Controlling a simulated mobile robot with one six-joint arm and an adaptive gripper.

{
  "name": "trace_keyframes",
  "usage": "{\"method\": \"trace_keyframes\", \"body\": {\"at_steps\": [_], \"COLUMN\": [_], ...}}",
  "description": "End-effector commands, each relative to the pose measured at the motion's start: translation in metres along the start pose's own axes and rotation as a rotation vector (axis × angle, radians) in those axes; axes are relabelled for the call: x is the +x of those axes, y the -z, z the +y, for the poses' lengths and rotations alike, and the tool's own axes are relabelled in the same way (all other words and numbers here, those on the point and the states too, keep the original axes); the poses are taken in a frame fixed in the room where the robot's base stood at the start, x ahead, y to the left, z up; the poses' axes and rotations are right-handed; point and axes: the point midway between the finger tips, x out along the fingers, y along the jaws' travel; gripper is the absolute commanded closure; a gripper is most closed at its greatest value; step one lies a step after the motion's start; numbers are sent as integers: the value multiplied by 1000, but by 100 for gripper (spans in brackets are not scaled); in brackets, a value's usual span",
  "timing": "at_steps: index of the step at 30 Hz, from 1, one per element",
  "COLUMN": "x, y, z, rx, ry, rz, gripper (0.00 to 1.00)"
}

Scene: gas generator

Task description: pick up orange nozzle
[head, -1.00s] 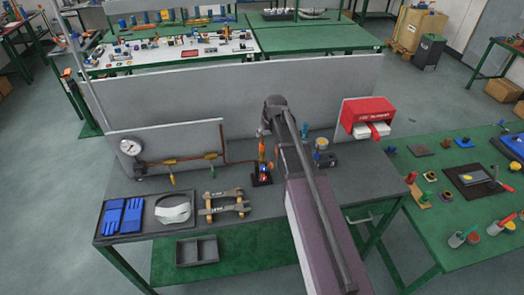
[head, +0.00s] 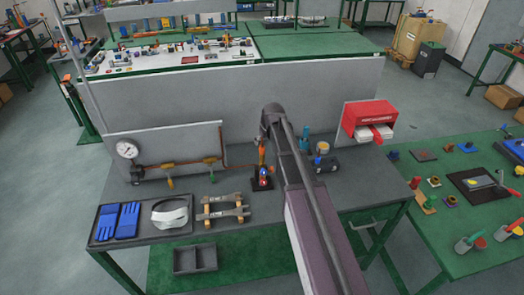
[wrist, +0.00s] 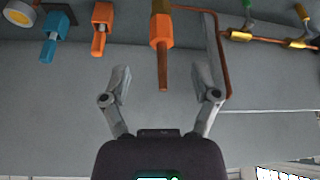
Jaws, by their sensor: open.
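In the wrist view my gripper (wrist: 160,74) is open, with its two fingers spread and nothing held. An orange piece with a brown tip (wrist: 162,34) hangs in the picture between and beyond the fingers, the tip pointing toward the palm. A second orange nozzle-shaped piece (wrist: 102,27) is to its left, apart from the fingers. I cannot tell for certain which is the orange nozzle. In the head view an orange piece (head: 262,151) shows just left of my arm's end, above a small dark stand (head: 262,185). My fingers are hidden there.
A blue nozzle-shaped piece (wrist: 54,34) is further left in the wrist view. A copper pipe (wrist: 224,60) runs close to the right finger. In the head view a grey upright panel (head: 230,90) stands behind the workbench (head: 275,208), and a red box (head: 369,115) is on the right.

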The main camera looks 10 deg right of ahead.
Motion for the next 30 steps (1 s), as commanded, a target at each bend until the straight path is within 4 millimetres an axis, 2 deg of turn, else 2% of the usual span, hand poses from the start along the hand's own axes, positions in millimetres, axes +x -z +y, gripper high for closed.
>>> {"method": "trace_keyframes", "body": {"at_steps": [8,24,30], "x": [8,49,53], "y": [0,1,1], "z": [0,-2,-2], "rx": [0,-1,0], "ry": [0,0,0], "rz": [0,0,0], "gripper": [21,21,21]}}
